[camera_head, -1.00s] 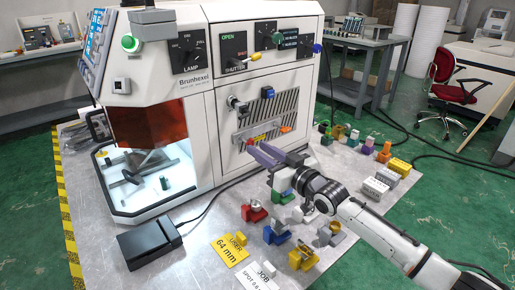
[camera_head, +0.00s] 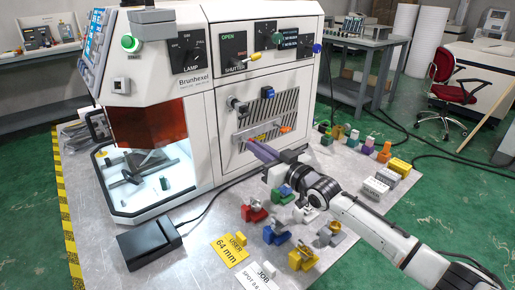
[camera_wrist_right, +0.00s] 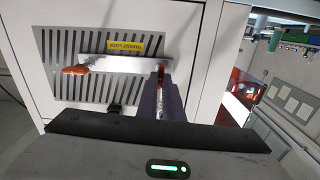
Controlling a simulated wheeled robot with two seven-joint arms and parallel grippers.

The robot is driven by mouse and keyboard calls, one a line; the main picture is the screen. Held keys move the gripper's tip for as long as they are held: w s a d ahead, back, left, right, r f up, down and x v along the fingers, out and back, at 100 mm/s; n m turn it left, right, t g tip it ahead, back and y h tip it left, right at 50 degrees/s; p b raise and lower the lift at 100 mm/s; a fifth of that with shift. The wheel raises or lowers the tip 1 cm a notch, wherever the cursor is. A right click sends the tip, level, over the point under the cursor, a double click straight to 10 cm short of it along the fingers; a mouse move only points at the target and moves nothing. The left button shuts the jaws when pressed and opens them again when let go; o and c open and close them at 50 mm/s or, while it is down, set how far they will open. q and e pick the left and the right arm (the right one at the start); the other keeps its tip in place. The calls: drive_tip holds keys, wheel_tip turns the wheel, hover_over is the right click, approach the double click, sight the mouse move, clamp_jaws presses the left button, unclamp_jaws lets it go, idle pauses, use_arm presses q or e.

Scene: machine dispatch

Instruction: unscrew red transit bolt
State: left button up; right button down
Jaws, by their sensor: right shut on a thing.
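My right gripper (camera_head: 257,150) reaches the front of the white machine (camera_head: 262,105), at the left end of the pale transit lock bar. In the right wrist view its two dark purple fingers (camera_wrist_right: 160,97) are closed around the red transit bolt (camera_wrist_right: 160,88), of which only a thin strip shows between them. The bolt is mostly hidden by the fingers in the head view. A second, orange bolt (camera_head: 285,129) sits at the other end of the bar; it also shows in the right wrist view (camera_wrist_right: 75,70). My left gripper is not in view.
A yellow transit lock label (camera_wrist_right: 126,46) is on the slotted panel beside the bar. Several coloured clamp-like parts (camera_head: 277,233) stand on the metal table below my right arm. A black box (camera_head: 149,242) with a cable lies front left.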

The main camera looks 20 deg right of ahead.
drive_tip(key=shift+s+a+f+n, duration=0.1)
drive_tip(key=shift+n, duration=4.6)
drive_tip(key=shift+a+f+n, duration=0.1)
drive_tip(key=shift+n, duration=4.6)
drive_tip(key=c, duration=1.9)
unclamp_jaws()
